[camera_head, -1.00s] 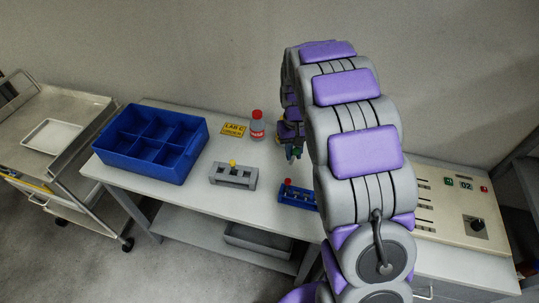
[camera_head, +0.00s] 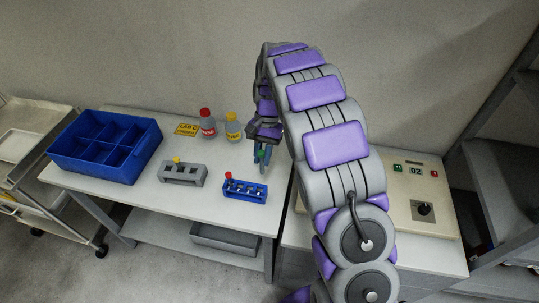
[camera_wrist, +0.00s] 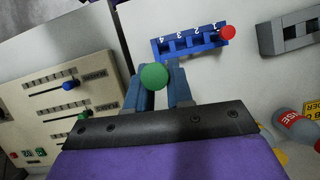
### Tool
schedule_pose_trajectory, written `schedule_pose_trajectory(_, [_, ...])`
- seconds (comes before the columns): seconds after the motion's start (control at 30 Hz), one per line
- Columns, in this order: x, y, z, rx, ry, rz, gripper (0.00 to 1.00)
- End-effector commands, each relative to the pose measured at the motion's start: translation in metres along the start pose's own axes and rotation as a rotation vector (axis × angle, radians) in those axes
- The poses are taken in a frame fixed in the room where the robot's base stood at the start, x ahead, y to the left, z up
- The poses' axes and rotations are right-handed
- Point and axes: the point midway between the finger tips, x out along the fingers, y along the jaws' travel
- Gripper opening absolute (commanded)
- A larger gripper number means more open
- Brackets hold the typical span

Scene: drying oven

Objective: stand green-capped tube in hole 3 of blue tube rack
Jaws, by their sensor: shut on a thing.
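My gripper (camera_wrist: 160,88) is shut on the green-capped tube; its round green cap (camera_wrist: 154,76) shows between the fingers in the wrist view. In the head view my gripper (camera_head: 263,160) hangs above the table, just behind and right of the blue tube rack (camera_head: 246,193). The rack also shows in the wrist view (camera_wrist: 183,50), ahead of the fingers, with numbers along its holes. A red-capped tube (camera_wrist: 228,32) stands at the rack's end by number 1. The held tube is apart from the rack as far as I can see; its lower end is hidden in the wrist view.
A grey rack (camera_head: 183,174) with a yellow-capped tube (camera_head: 177,160) stands left of the blue rack. A blue divided bin (camera_head: 80,160), a red-capped bottle (camera_head: 207,125) and a yellow-capped bottle (camera_head: 233,128) stand farther back. A control panel (camera_head: 424,190) is to the right.

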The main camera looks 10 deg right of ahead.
Motion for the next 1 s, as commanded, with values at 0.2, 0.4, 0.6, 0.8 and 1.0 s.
schedule_pose_trajectory(0.2, [0.006, -0.030, 0.018, 0.119, -0.050, -0.044, 0.00])
schedule_pose_trajectory(0.4, [0.004, -0.033, 0.021, 0.143, -0.064, -0.057, 0.00])
schedule_pose_trajectory(0.6, [0.002, -0.026, 0.018, 0.140, -0.068, -0.063, 0.00])
schedule_pose_trajectory(0.8, [0.001, -0.027, 0.019, 0.138, -0.068, -0.061, 0.00])
schedule_pose_trajectory(1.0, [0.009, -0.033, 0.019, 0.137, -0.066, -0.053, 0.00])
